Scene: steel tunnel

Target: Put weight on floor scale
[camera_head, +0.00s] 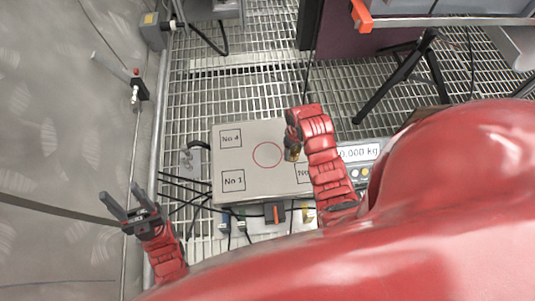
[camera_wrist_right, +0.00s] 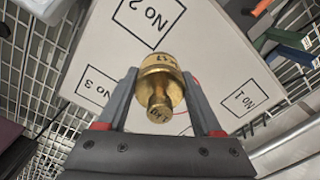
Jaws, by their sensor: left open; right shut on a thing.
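The floor scale (camera_head: 235,160) is a pale square plate with numbered boxes at its corners and a red circle in the middle. Its display (camera_head: 360,152) is partly hidden by my right arm and seems to read 0.000 kg. My right gripper (camera_head: 292,142) is shut on a brass weight (camera_wrist_right: 158,88), over the right part of the plate beside the red circle. In the right wrist view the weight is between both fingers and hides most of the circle; its height above the plate is hard to tell. My left gripper (camera_head: 122,198) is open and empty, left of the scale.
Metal grating (camera_head: 260,90) surrounds the scale. A grey wall (camera_head: 60,120) is at the left. Cables and an orange-handled item (camera_head: 275,212) lie along the scale's near edge. A black tripod stand (camera_head: 400,75) is at the upper right.

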